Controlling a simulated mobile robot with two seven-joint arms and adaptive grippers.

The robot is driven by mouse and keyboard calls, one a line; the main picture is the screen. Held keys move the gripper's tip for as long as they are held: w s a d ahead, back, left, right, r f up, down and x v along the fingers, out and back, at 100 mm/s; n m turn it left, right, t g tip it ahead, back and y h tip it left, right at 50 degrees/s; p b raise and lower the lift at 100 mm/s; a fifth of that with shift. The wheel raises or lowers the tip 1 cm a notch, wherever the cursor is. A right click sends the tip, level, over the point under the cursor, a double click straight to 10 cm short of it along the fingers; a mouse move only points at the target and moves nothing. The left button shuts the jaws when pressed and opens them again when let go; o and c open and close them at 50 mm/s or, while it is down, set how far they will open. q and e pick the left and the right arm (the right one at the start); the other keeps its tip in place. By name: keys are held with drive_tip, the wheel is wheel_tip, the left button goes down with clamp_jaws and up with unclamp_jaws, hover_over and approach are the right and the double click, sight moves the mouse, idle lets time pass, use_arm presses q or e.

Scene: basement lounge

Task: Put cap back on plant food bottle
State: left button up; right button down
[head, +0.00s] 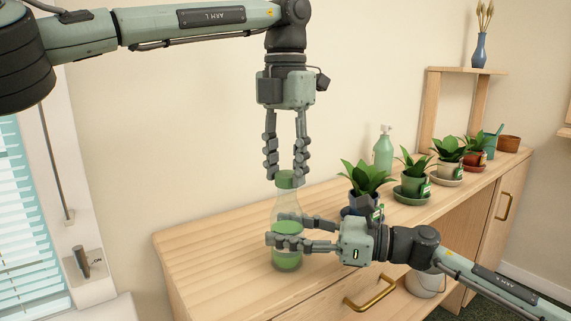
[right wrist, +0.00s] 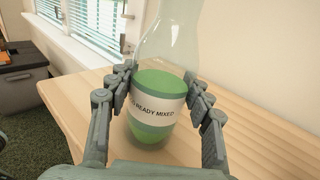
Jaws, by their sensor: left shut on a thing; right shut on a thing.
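The plant food bottle (head: 286,207) is clear with green contents and stands upright on the wooden cabinet top. Its white "READY MIXED" label (right wrist: 158,110) faces the right wrist camera. The green cap (head: 286,180) is at the bottle's mouth, in line with the neck; I cannot tell whether it is seated. My left gripper (head: 286,175) points down from above, its fingers shut on the cap from both sides. My right gripper (head: 277,231) reaches in from the right and is shut around the bottle's lower body. The right wrist view shows a finger on each side; the bottle's top is out of that view.
Several potted plants (head: 366,178) on saucers stand in a row to the right. A green pump bottle (head: 383,152) stands behind them near the wall. The cabinet top (head: 200,250) left of the bottle is clear. A window with blinds (head: 22,220) is at the left.

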use_arm(q)
drive_tip(key=shift+f, duration=0.45)
